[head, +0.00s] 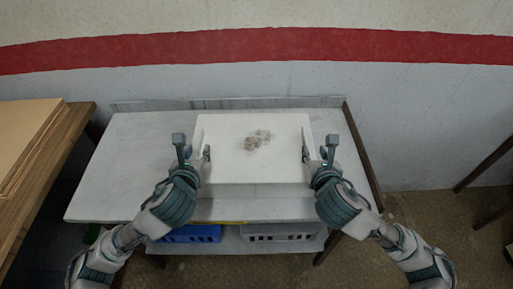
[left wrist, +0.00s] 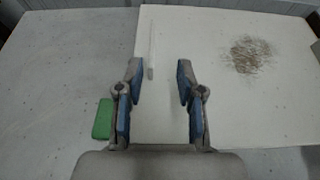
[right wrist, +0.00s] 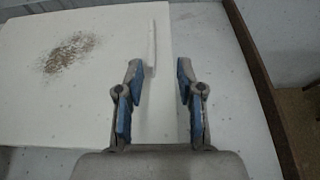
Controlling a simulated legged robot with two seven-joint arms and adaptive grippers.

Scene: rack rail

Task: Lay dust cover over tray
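A white rectangular slab-like piece (head: 230,165) lies at the middle of the table, with a patch of brown-grey specks (head: 257,140) on top. I cannot tell whether it is the tray, the dust cover, or one over the other. My left gripper (head: 193,152) is open at its left edge, and my right gripper (head: 317,152) is open at its right edge. A thin white upright strip (left wrist: 152,50) shows ahead of the left fingers, and a similar strip (right wrist: 152,50) ahead of the right fingers. Nothing shows between either pair of fingers.
The pale table (head: 120,180) has bare room on both sides. A green block (left wrist: 103,118) lies left of the white piece. A blue crate (head: 195,234) and a grey crate (head: 280,232) sit on a lower shelf. A wooden bench with boards (head: 25,140) stands at left.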

